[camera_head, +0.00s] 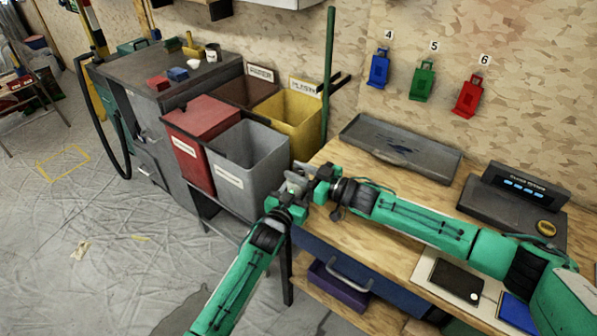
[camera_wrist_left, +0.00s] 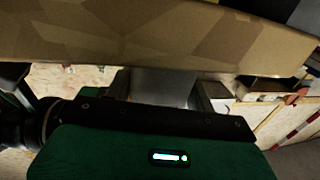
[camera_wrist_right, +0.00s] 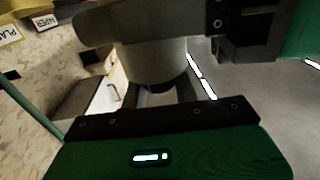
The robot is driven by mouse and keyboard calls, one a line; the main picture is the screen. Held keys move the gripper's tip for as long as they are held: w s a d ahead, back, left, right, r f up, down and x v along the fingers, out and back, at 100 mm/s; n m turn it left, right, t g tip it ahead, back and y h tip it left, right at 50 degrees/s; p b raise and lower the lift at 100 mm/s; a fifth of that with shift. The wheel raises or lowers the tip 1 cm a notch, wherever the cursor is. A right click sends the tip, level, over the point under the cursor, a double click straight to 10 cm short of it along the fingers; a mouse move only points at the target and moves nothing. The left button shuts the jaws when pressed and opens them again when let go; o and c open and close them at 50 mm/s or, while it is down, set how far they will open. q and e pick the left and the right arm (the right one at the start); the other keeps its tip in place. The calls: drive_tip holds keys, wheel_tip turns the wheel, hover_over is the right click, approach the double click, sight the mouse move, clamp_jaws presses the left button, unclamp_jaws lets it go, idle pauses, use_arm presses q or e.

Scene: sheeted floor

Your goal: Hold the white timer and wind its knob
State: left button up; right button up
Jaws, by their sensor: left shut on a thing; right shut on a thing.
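The white timer (camera_head: 296,176) is held in the air between my two grippers, near the left end of the workbench. It looks small and grey-white, and the jaws hide much of it. My left gripper (camera_head: 289,194) is shut on it from below; a flat grey part of it shows between the fingers in the left wrist view (camera_wrist_left: 165,86). My right gripper (camera_head: 310,183) is shut on it from the right. In the right wrist view a round grey-white part of the timer (camera_wrist_right: 150,62) sits at the fingers; I cannot make out any markings on it.
A grey bin (camera_head: 247,165), a red bin (camera_head: 200,140) and a yellow bin (camera_head: 293,115) stand just behind and left of the grippers. The workbench (camera_head: 400,185) carries a grey tray (camera_head: 400,148) and a dark device (camera_head: 510,200). Open floor lies left.

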drive_tip(key=shift+a+m+t, duration=0.1)
drive_tip(key=shift+m+t, duration=0.2)
drive_tip(key=shift+t, duration=0.1)
drive_tip(key=shift+s+m+t+h, duration=0.1)
drive_tip(key=shift+m+t+h, duration=0.2)
drive_tip(key=shift+t+h, duration=0.4)
drive_tip(key=o, duration=1)
drive_tip(key=shift+c, duration=0.2)
drive_tip(key=v, duration=1.2)
